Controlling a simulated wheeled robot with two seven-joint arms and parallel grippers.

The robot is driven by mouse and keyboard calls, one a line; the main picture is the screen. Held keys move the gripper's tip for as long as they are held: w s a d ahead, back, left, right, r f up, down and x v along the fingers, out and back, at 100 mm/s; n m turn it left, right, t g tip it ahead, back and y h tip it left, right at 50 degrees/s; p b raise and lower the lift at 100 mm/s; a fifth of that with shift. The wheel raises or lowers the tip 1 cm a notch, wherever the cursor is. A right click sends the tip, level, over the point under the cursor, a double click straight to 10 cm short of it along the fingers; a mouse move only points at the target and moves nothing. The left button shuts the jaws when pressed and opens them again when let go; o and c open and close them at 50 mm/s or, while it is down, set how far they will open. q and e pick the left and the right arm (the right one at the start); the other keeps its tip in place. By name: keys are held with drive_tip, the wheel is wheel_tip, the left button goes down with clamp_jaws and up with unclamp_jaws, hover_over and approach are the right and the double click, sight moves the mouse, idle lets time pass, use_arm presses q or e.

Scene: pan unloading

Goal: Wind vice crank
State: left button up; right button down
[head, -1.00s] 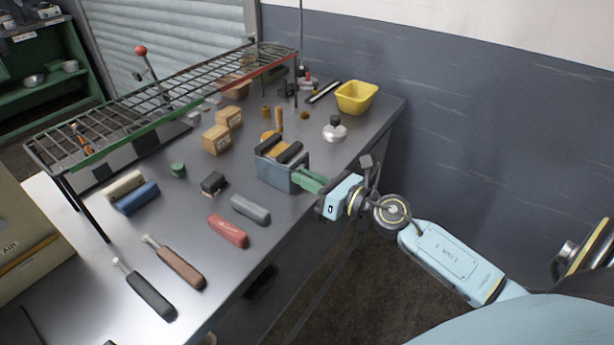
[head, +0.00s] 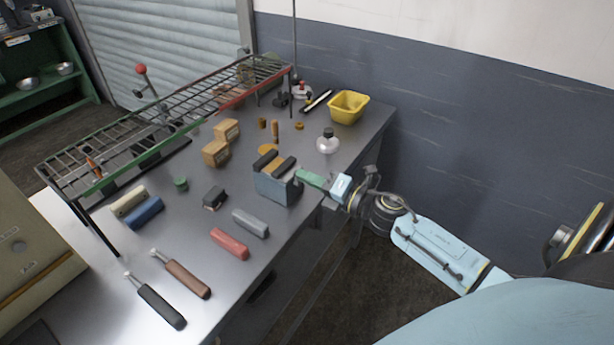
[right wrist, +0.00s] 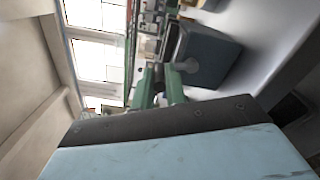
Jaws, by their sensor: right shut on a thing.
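The vice (head: 274,187) is a grey-blue block with two dark jaw pads on top, standing at the right edge of the workbench. It also shows in the right wrist view (right wrist: 212,58), just beyond the fingers. My right gripper (head: 302,177) has green fingers and reaches in from the right to the vice's right side. In the right wrist view the fingers (right wrist: 160,80) are closed around the small dark end of the crank. The rest of the crank is mostly hidden by the fingers. My left gripper is not in view.
The workbench (head: 215,290) carries a red block (head: 229,243), a grey block (head: 250,223), brown- and black-handled tools, and cardboard boxes (head: 216,153). A round flask (head: 327,144) and yellow bin (head: 348,106) stand behind the vice. A wire rack (head: 160,125) spans the back.

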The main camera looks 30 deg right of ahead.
drive_tip(key=d+m+p, duration=0.1)
drive_tip(key=m, duration=0.2)
drive_tip(key=w+d+m+p, duration=0.1)
drive_tip(key=m, duration=0.2)
drive_tip(key=d+m+p, duration=0.1)
drive_tip(key=m, duration=0.2)
drive_tip(key=shift+w+f+p, duration=0.15)
drive_tip(key=shift+w+p, duration=0.05)
drive_tip(key=shift+p, duration=0.1)
drive_tip(key=m, duration=0.1)
drive_tip(key=d+f+m, duration=0.1)
drive_tip(key=m, duration=0.1)
drive_tip(key=shift+w+m, duration=0.15)
drive_tip(key=shift+m, duration=0.15)
drive_tip(key=shift+w+d+f+m+p, duration=0.15)
drive_tip(key=shift+f+m, duration=0.15)
drive_tip(key=shift+m, duration=0.65)
drive_tip(key=shift+d+f+m+p, duration=0.15)
drive_tip(key=shift+f+m, duration=0.15)
drive_tip(key=shift+m, duration=0.65)
drive_tip(key=c, duration=1.4)
unclamp_jaws()
drive_tip(key=shift+c, duration=0.2)
drive_tip(key=shift+f, duration=0.1)
